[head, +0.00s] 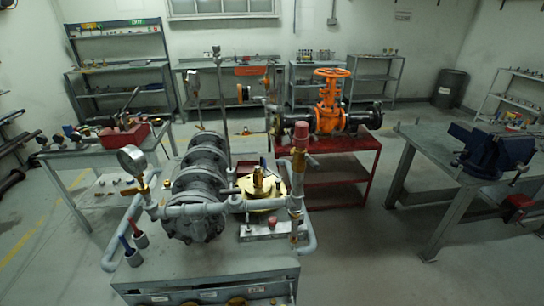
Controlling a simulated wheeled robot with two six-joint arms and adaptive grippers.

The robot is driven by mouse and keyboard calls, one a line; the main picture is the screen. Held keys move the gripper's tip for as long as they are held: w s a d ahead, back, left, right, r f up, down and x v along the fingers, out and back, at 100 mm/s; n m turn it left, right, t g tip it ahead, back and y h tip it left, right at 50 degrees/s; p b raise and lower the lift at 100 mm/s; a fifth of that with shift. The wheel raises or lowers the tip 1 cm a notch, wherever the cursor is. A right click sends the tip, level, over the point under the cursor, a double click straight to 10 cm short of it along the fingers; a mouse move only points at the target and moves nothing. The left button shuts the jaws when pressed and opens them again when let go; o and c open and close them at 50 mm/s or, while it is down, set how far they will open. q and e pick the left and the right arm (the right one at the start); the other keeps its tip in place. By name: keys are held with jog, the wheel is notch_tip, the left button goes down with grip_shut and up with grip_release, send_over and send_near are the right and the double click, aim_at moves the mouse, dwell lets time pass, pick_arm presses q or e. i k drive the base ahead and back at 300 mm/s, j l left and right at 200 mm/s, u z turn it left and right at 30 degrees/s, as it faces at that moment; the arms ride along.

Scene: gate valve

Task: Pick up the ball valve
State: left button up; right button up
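I cannot single out the ball valve for certain; several small fittings are too small to tell apart. A large orange gate valve (329,105) with a handwheel stands upright in a dark flanged pipe on the red cart (340,150). In the foreground, a grey pipe assembly (200,190) sits on a grey cabinet, with a brass fitting (260,182) and a small blue handle near it. Neither of my grippers shows in the head view.
A pressure gauge (132,158) rises at the front left. A left bench (80,150) holds a red toolbox (124,135). A right workbench (440,160) carries a blue vise (492,150). Shelves line the back wall. Floor is clear between the red cart and the right workbench.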

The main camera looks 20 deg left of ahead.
aim_at(257, 176)
jog(key=k+j+z, duration=0.1)
jog(key=j, duration=0.35)
jog(key=k+j+z, duration=0.1)
jog(key=k+j, duration=0.2)
jog(key=j, duration=0.15)
jog(key=k+j+z, duration=0.1)
jog(key=j, duration=0.35)
jog(key=k+j, duration=0.35)
jog(key=i+j+z, duration=0.1)
jog(key=j, duration=0.35)
jog(key=i+j+z, duration=0.1)
jog(key=j, duration=0.3)
jog(key=i+j+z, duration=0.1)
jog(key=j, duration=0.35)
jog(key=i+j+z, duration=0.1)
jog(key=j, duration=0.35)
jog(key=k+l, duration=0.25)
